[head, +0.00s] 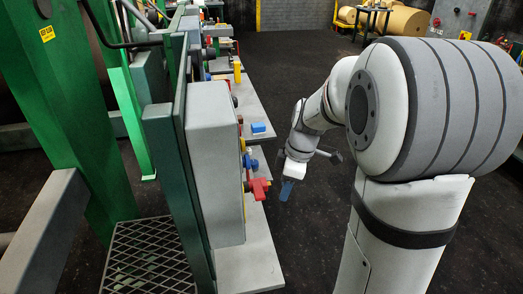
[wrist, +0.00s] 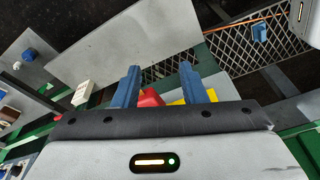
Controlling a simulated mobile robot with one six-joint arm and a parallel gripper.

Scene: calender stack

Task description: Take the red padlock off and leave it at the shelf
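A red part (head: 259,188), which I take for the red padlock, juts from the front of a grey box (head: 214,150); I cannot make out its shackle. In the wrist view a red part (wrist: 150,97) shows between my fingers, largely hidden by my gripper's body. My gripper (head: 287,190) is right of the red part in the head view, apart from it. In the wrist view my gripper's blue fingers (wrist: 159,84) stand apart, with nothing clearly held. A grey shelf (head: 247,268) runs under the box.
A blue block (head: 258,128) lies on another grey shelf farther back. A blue part (head: 250,161) sits just above the red one. Green frame posts (head: 70,110) and a metal grating (head: 150,262) are at left.

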